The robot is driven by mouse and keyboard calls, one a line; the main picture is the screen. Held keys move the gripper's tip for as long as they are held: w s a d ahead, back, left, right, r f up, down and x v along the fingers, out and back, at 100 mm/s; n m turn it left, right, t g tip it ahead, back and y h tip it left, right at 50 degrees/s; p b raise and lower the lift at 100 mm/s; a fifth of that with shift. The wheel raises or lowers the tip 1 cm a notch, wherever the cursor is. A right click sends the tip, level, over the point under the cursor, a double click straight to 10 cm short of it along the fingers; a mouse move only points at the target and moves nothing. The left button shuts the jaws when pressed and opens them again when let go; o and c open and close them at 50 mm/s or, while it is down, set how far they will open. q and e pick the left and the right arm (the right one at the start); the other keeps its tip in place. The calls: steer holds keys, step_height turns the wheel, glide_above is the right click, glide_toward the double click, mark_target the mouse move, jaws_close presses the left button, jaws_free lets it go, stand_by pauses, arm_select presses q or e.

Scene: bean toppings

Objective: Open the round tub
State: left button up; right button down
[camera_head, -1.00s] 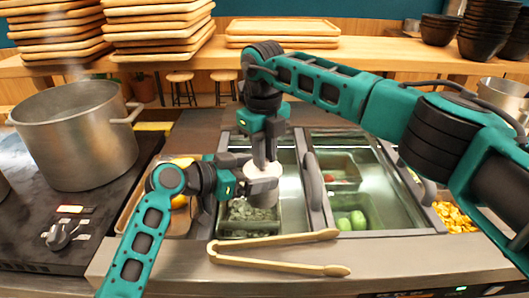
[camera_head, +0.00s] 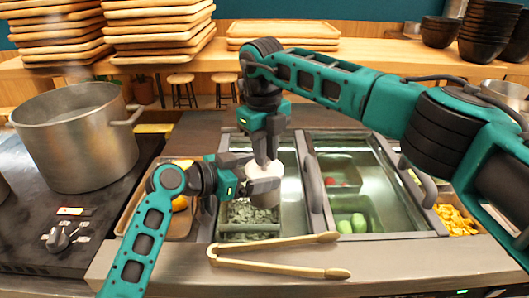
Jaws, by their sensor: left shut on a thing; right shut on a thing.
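A white round tub (camera_head: 266,197) is in the middle of the picture, above the left food well. My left gripper (camera_head: 268,186) comes in from the left and is shut on the tub's side. My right gripper (camera_head: 262,160) points down from above and is shut at the tub's top. The two grippers hide much of the tub, and I cannot tell whether a lid has come loose.
Wooden tongs (camera_head: 275,256) lie on the front counter edge. Grey-green toppings (camera_head: 248,215) sit in a bin under the grippers. A big pot (camera_head: 75,140) stands at left. Stacked trays (camera_head: 160,25) are behind.

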arm_select(q)
steer(key=shift+s+a+f, duration=0.1)
steer(key=shift+f, duration=0.5)
arm_select(e)
steer(key=shift+w+d+r+y, duration=0.1)
steer(key=shift+r+y, duration=0.2)
steer(key=shift+r, duration=0.25)
arm_select(q)
steer(key=shift+r, duration=0.1)
arm_select(e)
steer(key=shift+f, duration=0.15)
arm_select(q)
steer(key=shift+r, duration=0.15)
arm_select(e)
steer(key=c, duration=1.4)
jaws_free()
arm_select(q)
steer(key=shift+r, duration=0.15)
arm_select(e)
step_height(320, 180, up, 12)
arm_select(q)
steer(key=o, duration=1.2)
